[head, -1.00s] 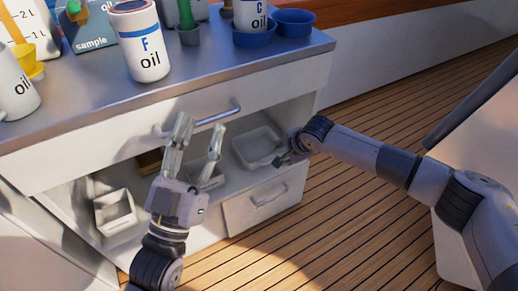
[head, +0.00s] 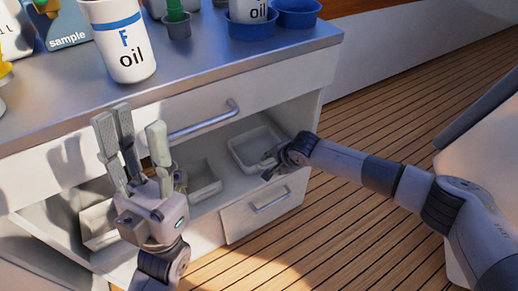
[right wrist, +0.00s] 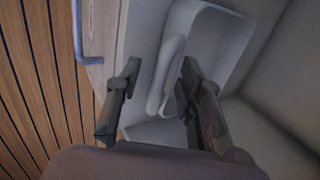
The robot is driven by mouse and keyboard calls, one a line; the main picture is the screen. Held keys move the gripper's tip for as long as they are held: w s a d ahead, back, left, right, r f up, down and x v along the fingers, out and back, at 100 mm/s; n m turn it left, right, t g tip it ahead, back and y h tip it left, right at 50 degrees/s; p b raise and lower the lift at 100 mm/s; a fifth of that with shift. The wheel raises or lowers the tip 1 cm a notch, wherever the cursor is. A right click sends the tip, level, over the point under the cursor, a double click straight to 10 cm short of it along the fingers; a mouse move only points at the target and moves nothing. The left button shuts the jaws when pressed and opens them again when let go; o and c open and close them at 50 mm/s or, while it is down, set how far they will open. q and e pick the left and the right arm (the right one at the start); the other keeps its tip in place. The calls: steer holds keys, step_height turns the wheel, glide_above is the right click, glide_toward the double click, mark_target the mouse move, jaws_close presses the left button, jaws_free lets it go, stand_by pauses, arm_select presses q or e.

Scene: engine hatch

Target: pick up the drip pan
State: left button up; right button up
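The drip pan looks to be the white shallow tray (head: 243,154) inside the open cabinet shelf, at its right end. In the right wrist view it shows large, a pale pan (right wrist: 208,42) with a raised handle-like bar along its near side. My right gripper (head: 270,164) is at the pan's front right edge. In the right wrist view its fingers (right wrist: 161,72) are apart, with the bar between them; I see no clear contact. My left gripper (head: 130,125) is open and empty, fingers up, in front of the drawer.
Other white bins (head: 205,182) stand on the shelf to the left. A drawer with a bar handle (head: 205,122) is above the opening, and a smaller drawer (head: 262,208) below. The countertop (head: 200,70) holds an oil container (head: 118,45) and blue bowls (head: 297,14). The wooden floor is clear at right.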

steer(key=shift+w+a+f, duration=0.25)
steer(key=shift+w+f, duration=0.1)
steer(key=shift+f, duration=0.25)
steer(key=shift+r, duration=0.1)
steer(key=shift+s, duration=0.1)
steer(key=shift+c, duration=0.4)
jaws_close()
